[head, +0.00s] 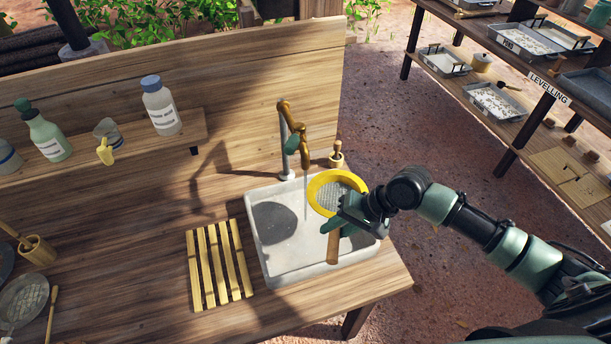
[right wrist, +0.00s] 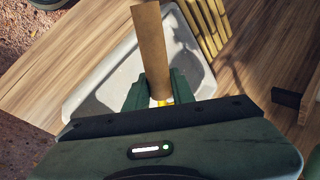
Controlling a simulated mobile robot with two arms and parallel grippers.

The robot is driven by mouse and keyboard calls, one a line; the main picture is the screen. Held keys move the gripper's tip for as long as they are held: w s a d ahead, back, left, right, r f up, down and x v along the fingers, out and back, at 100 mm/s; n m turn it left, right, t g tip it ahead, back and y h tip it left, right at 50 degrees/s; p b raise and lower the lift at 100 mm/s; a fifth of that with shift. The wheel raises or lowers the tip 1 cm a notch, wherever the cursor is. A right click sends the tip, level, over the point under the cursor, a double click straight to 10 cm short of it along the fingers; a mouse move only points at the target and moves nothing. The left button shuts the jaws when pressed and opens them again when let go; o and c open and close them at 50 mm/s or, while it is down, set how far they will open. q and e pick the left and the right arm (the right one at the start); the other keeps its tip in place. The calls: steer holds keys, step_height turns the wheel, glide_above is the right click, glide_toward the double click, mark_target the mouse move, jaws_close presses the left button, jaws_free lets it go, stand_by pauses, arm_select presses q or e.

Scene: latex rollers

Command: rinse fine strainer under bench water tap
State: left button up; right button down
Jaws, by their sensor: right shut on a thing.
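The fine strainer (head: 313,193) has a yellow rim, a grey mesh and a wooden handle. My right gripper (head: 343,222) is shut on its handle and holds the strainer above the white sink basin (head: 256,243). In the right wrist view the handle (right wrist: 152,45) stands up between the fingers of the gripper (right wrist: 155,95). The brass water tap (head: 291,115) rises behind the basin. A thin stream of water comes down from it, just left of the strainer's rim. I cannot tell whether water touches the mesh. My left gripper is not in view.
A yellow slatted rack (head: 218,265) lies left of the basin. A shelf (head: 190,133) with bottles is at the left. Racks of trays (head: 495,102) stand at the right. Bare bench lies in front of the basin.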

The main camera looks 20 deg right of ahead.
steer(key=s+d+p, duration=0.1)
steer(key=s+d, duration=0.1)
steer(key=s, duration=0.4)
steer(key=shift+s+d, duration=0.25)
steer(key=shift+d, duration=0.05)
